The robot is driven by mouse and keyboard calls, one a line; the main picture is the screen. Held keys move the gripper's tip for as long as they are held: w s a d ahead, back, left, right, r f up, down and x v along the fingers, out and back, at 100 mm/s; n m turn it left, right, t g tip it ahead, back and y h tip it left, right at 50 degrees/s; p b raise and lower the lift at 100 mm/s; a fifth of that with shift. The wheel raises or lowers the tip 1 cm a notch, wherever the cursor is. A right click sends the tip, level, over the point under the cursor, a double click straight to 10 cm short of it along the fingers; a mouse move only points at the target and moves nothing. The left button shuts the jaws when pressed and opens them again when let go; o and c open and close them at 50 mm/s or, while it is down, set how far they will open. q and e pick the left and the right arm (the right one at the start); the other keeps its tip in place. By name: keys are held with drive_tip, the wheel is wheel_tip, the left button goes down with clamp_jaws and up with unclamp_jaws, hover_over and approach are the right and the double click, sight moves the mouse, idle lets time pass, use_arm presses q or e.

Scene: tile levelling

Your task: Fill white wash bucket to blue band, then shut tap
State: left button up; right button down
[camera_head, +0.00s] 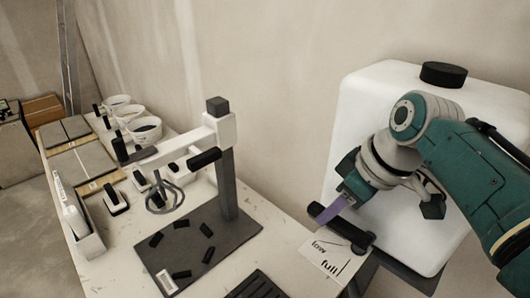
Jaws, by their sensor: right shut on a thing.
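A large white tank (400,110) with a black cap stands at the right. Near its lower front is a black bar-shaped fitting (340,226), with a flat purple piece (334,209) by it that looks like the tap handle. My right gripper (347,196) comes in from the right in front of the tank and is shut on this purple piece. My left gripper is not in view.
A mixer stand (228,180) with a wire whisk rises from a dark base plate (190,250) on the white table. Several white buckets (145,130), grey tiles (95,160) and small black-handled tools stand further left. A dark grate (258,286) lies at the front edge.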

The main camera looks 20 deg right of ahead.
idle(0.4)
drive_tip(key=shift+s+a+r+n+p, duration=0.2)
drive_tip(key=shift+n+p, duration=0.3)
drive_tip(key=shift+n, duration=0.3)
drive_tip(key=shift+s+a+f+n+g+y, duration=0.25)
drive_tip(key=shift+a+n+g+y, duration=0.2)
drive_tip(key=shift+n, duration=0.45)
drive_tip(key=c, duration=0.7)
unclamp_jaws()
drive_tip(key=shift+r, duration=0.1)
